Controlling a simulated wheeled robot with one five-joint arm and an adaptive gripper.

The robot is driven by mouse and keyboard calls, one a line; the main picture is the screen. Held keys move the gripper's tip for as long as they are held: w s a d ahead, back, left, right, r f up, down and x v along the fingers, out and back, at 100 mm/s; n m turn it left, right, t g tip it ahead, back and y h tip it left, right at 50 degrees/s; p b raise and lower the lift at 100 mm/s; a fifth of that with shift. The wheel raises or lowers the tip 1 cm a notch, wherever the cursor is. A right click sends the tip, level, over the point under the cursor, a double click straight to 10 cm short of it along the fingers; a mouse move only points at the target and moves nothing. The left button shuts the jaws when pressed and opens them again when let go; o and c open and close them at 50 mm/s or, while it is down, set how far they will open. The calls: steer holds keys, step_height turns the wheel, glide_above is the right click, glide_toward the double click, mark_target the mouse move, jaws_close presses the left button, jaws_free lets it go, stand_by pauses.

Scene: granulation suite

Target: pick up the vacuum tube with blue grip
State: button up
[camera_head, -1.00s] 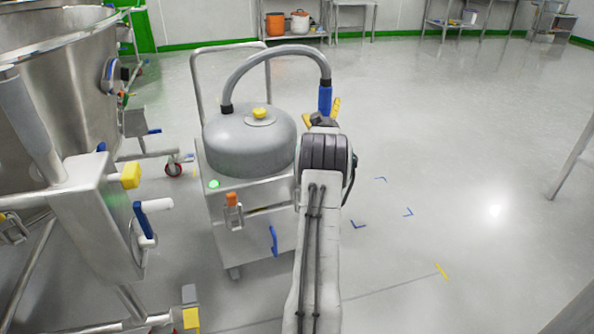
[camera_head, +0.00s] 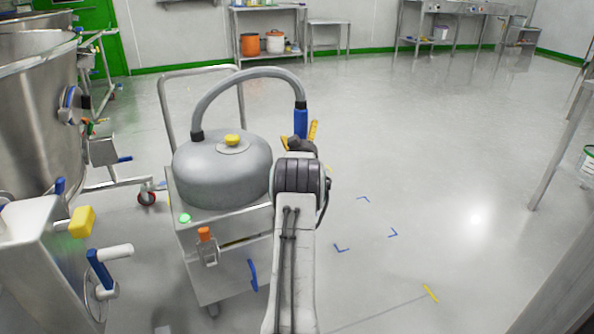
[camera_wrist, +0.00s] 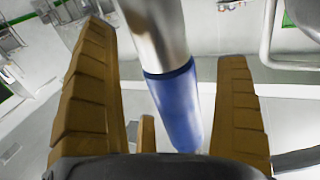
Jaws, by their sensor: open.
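The vacuum tube (camera_head: 246,76) is a grey hose that arches from the round grey vacuum drum to a blue grip (camera_head: 301,122) at its right end. In the wrist view the blue grip (camera_wrist: 177,110) and a shiny metal tube section (camera_wrist: 152,35) lie between the two yellow-brown fingers. My gripper (camera_head: 302,136) is open around the blue grip, with visible gaps on both sides in the wrist view (camera_wrist: 168,75). The gripper body hides the grip's lower end in the head view.
The vacuum drum (camera_head: 215,172) sits on a steel cart (camera_head: 225,265) left of my arm. A large steel vessel (camera_head: 35,125) and a machine with a yellow knob (camera_head: 82,221) stand at the left. A table leg (camera_head: 560,150) is at the right. The floor between is clear.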

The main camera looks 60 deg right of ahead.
steer(key=shift+w+d, duration=0.25)
steer(key=shift+w, duration=0.05)
steer(key=shift+s, duration=0.1)
steer(key=c, duration=1.2)
steer(key=shift+r, duration=0.15)
steer(key=shift+c, duration=0.5)
